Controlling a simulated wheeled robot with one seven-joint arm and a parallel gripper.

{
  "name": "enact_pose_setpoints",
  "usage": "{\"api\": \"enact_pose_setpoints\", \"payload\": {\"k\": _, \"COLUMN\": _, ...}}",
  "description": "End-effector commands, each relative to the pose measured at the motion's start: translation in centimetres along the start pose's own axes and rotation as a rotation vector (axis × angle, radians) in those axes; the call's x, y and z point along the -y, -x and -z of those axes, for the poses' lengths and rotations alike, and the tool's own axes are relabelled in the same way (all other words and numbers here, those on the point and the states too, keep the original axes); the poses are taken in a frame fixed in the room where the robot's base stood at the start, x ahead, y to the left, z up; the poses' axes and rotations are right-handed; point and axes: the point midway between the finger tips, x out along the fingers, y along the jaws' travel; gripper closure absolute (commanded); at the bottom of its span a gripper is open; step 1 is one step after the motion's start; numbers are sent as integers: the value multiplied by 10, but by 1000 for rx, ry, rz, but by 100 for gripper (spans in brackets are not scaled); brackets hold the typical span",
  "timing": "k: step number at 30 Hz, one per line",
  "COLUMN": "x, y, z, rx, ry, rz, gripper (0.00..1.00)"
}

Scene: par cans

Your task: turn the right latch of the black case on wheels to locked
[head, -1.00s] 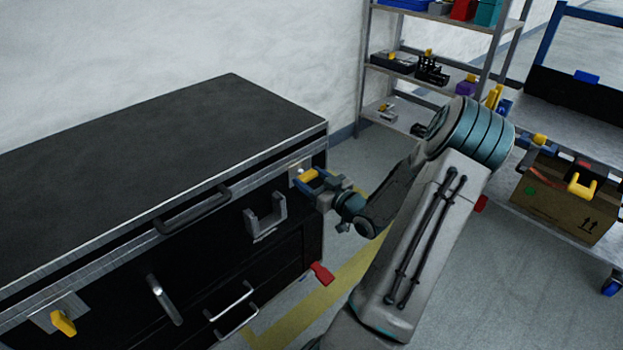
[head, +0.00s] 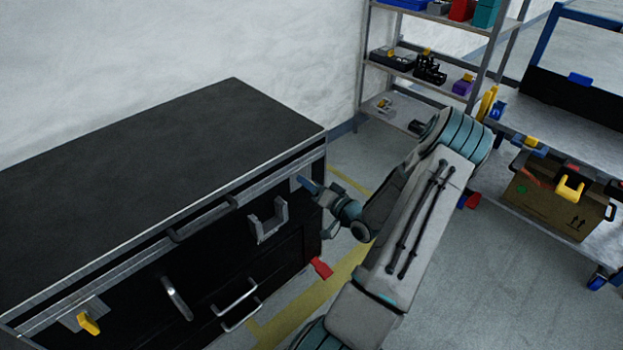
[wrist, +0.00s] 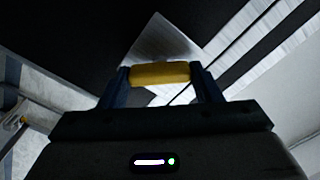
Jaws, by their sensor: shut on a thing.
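The black case (head: 150,150) fills the left of the head view, with metal edging along its top. Its right latch (wrist: 160,73) is a yellow handle on a metal plate (wrist: 160,42), seen in the wrist view. My gripper (head: 308,185) is at the right end of the case's front. In the wrist view its blue fingers (wrist: 160,88) stand at both ends of the yellow handle, shut on it. In the head view the fingers hide the handle. The left latch (head: 88,323) is yellow and sits at the lower left.
A grey bracket (head: 268,222), a dark bar handle (head: 205,218) and metal handles (head: 235,303) stand out from the case front. A red piece (head: 321,268) juts out low at the right. A shelf rack (head: 420,75) and a cart with a cardboard box (head: 545,205) stand behind my arm.

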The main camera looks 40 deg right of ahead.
Motion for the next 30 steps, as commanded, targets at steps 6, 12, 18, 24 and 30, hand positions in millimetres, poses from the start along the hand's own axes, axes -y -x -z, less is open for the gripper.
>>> {"api": "enact_pose_setpoints", "payload": {"k": 6, "x": 2, "y": 0, "z": 2, "rx": 1, "ry": -205, "rz": -1, "gripper": 65}}
{"api": "enact_pose_setpoints", "payload": {"k": 12, "x": 1, "y": 0, "z": 1, "rx": 0, "ry": -390, "rz": -1, "gripper": 65}}
{"api": "enact_pose_setpoints", "payload": {"k": 18, "x": 0, "y": 0, "z": 1, "rx": 0, "ry": -548, "rz": -1, "gripper": 65}}
{"api": "enact_pose_setpoints", "payload": {"k": 24, "x": 0, "y": 0, "z": 0, "rx": 0, "ry": -664, "rz": -1, "gripper": 65}}
{"api": "enact_pose_setpoints", "payload": {"k": 30, "x": -1, "y": 0, "z": -1, "rx": 1, "ry": -731, "rz": -1, "gripper": 65}}
